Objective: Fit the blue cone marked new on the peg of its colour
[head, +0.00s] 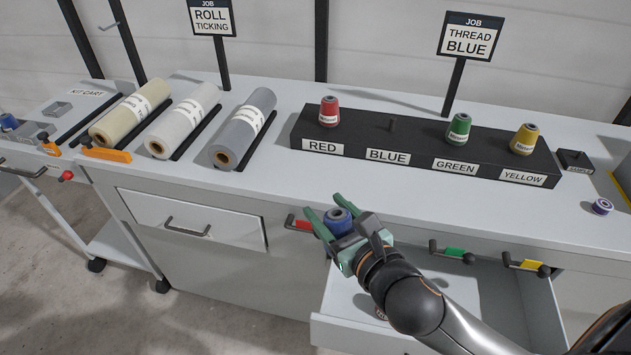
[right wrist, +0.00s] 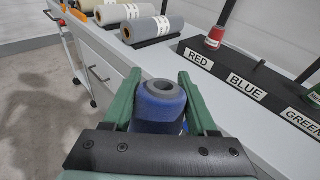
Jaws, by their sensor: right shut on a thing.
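A blue thread cone (head: 338,221) is held upright between the green fingers of my right gripper (head: 334,224), in front of the counter and above an open drawer. The cone also shows between the fingers in the right wrist view (right wrist: 160,104); whether it is marked new cannot be read. The black peg rack (head: 345,138) stands on the counter. Its bare peg (head: 392,125) is behind the BLUE label (head: 388,156). Red (head: 329,111), green (head: 459,129) and yellow (head: 525,139) cones sit on the other pegs. My left gripper is out of view.
The open drawer (head: 335,330) juts out below my right gripper. Several fabric rolls (head: 245,130) lie left of the rack. A small purple-and-white spool (head: 602,206) and a black sample block (head: 575,160) are at the right. A sign (head: 470,37) reads THREAD BLUE. The counter before the rack is clear.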

